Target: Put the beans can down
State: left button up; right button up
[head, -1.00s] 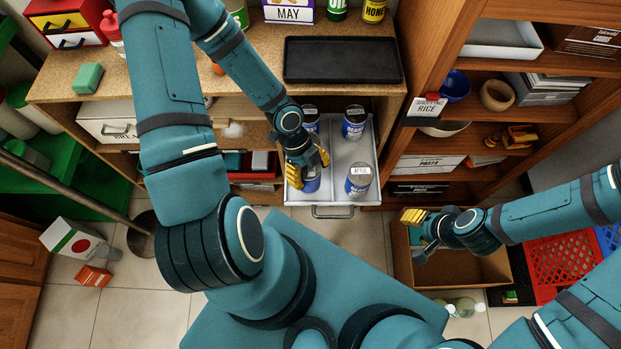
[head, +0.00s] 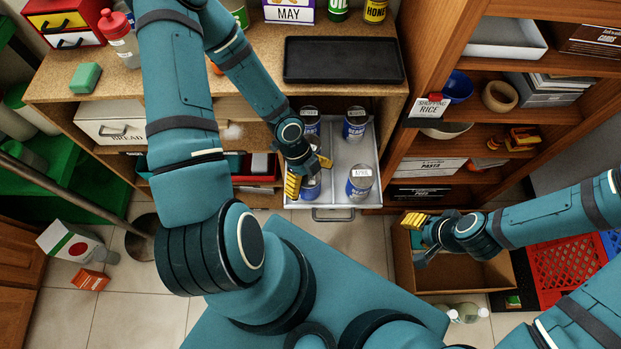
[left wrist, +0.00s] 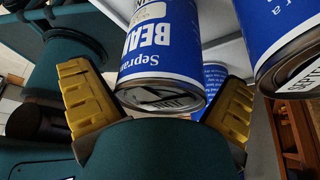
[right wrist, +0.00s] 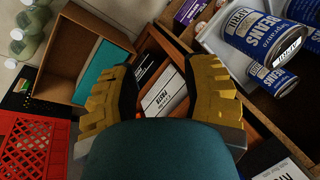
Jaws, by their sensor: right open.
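A blue-and-white beans can (head: 311,188) is in the front left of the open pale drawer (head: 331,199), between the fingers of my left gripper (head: 309,174). In the left wrist view the beans can (left wrist: 160,50) shows its label and metal end between the spread yellow fingers (left wrist: 160,108), with a gap at its right side. The gripper is open around it. The can looks upright in the drawer; its base is hidden. Several similar cans share the drawer, one labelled April (head: 360,184) at front right. My right gripper (head: 424,236) is open and empty above a cardboard box (head: 470,276).
A black tray (head: 342,60) lies on the wooden counter above the drawer. A divider splits the drawer lengthwise. A wooden shelf unit (head: 395,90) stands close on the right. A red crate (head: 567,266) is on the floor at right. A bread box (head: 108,127) sits left of the drawer.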

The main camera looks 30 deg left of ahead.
pick_arm(q)
jog(key=p+v, duration=0.5)
jog(key=v, duration=0.6)
jog(key=w+d+f+n+t, duration=0.1)
jog(key=d+n+t, duration=0.1)
jog(key=d+n, duration=1.2)
jog(key=shift+f+n+t+y+p, duration=0.35)
jog(key=shift+n+t+y+p, duration=0.05)
jog(key=shift+n, duration=3.8)
